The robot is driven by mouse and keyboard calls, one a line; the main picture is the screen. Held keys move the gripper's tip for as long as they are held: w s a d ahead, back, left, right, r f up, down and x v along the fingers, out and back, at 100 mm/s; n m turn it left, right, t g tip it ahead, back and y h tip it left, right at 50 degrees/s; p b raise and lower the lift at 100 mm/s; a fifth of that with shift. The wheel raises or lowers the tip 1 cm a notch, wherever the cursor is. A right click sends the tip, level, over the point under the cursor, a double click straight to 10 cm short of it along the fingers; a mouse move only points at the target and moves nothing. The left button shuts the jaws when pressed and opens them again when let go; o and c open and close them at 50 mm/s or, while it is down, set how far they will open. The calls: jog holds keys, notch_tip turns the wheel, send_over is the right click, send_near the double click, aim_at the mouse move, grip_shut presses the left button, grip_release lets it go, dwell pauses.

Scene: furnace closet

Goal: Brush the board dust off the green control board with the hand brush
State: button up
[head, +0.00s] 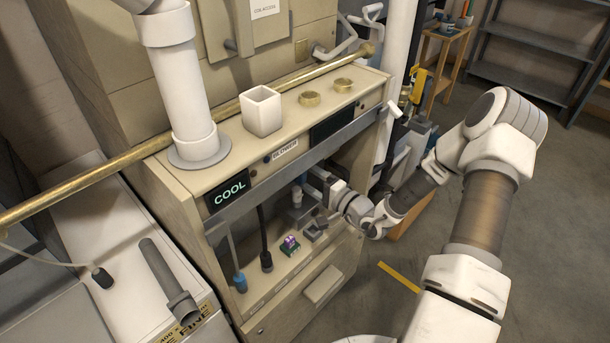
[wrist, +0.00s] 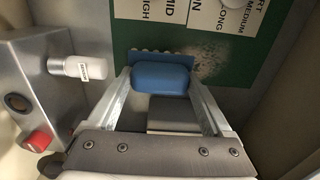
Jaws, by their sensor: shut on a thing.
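In the wrist view my gripper (wrist: 160,80) is shut on a blue block-shaped hand brush (wrist: 161,78). A row of pale bristle tufts shows along the brush's far edge. The green control board (wrist: 262,65) lies just beyond the brush, with paper labels at its top. Greyish speckled dust (wrist: 211,58) covers part of the board right of the brush; some may be hidden behind the brush. Whether the bristles touch the board is unclear. In the head view my gripper (head: 318,182) reaches into the open furnace cabinet (head: 178,190); the brush and this board cannot be made out there.
A grey box with a red button (wrist: 38,141) and a white labelled knob (wrist: 82,68) are close left of my gripper. On the cabinet floor stand a small green piece with purple parts (head: 289,246) and blue- and black-ended leads. A brass pipe (head: 120,162) crosses above.

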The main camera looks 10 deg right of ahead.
jog(key=shift+x, duration=1)
dwell(0.3)
